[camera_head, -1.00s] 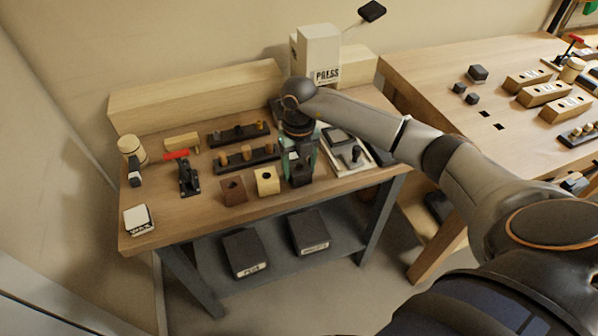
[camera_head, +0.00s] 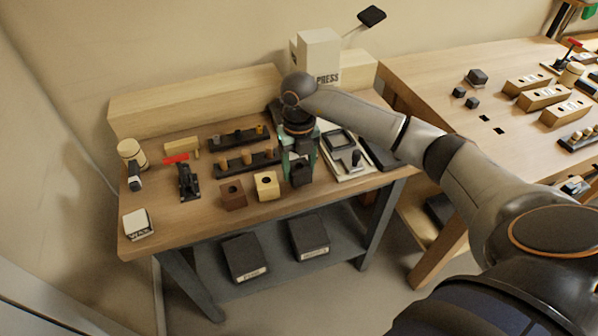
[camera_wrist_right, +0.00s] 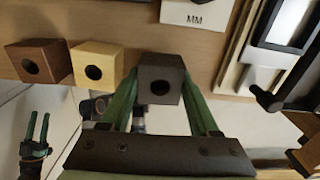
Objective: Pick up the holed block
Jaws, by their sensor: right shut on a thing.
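My right gripper (camera_wrist_right: 160,100) has its green fingers shut on a dark grey block (camera_wrist_right: 168,71) with a round hole. In the head view my right gripper (camera_head: 299,160) points down and holds the dark block (camera_head: 301,175) at the bench's front, a little above the top as far as I can tell. A yellow holed block (camera_head: 267,186) and a brown holed block (camera_head: 233,196) stand to its left. They also show left of it in the right wrist view. My left gripper (camera_wrist_right: 38,128) shows small at lower left there, its fingers apart and empty.
Peg racks (camera_head: 245,160) stand behind the blocks on the bench (camera_head: 190,228). A black toggle clamp with a red handle (camera_head: 185,178) is at left. A pale fixture with a dark frame (camera_head: 345,158) is close on the right. A press (camera_head: 320,55) stands behind.

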